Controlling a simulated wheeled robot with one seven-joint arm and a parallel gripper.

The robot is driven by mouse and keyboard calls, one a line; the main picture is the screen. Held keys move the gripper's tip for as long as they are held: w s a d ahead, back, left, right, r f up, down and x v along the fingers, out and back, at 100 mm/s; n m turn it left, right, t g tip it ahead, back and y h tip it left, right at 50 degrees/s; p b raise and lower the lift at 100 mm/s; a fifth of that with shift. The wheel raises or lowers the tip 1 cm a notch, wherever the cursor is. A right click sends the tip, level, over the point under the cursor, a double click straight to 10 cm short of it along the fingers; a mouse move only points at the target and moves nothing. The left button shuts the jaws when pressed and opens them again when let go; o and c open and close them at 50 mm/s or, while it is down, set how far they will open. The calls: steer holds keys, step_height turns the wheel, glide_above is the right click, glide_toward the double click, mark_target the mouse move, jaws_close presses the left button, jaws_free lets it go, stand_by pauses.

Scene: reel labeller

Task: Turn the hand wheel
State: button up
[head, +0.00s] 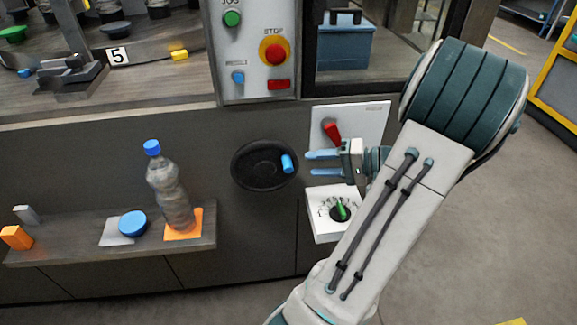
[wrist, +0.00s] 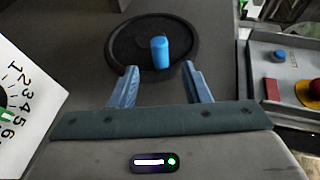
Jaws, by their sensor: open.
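The hand wheel (head: 258,166) is a black disc on the front of the grey machine, with a blue handle (head: 287,163) sticking out near its right edge. In the wrist view the wheel (wrist: 125,50) is ahead, with the blue handle (wrist: 160,53) upright in the picture. My gripper (head: 308,163) is open and empty, just right of the handle in the head view. In the wrist view its two blue fingers (wrist: 160,85) stand apart on either side below the handle. The handle appears beyond the fingertips, and I see no contact.
Right of the wheel are a red lever (head: 332,131) and a numbered dial with a green pointer (head: 341,209). A control panel with a red stop button (head: 274,53) is above. A shelf (head: 110,243) at lower left holds a bottle (head: 169,190) and a blue lid (head: 133,223).

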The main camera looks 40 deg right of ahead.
mark_target(289, 165)
steer(key=x, duration=0.8)
steer(key=shift+w+b, duration=0.1)
steer(key=shift+b, duration=0.2)
steer(key=shift+c, duration=0.3)
jaws_close()
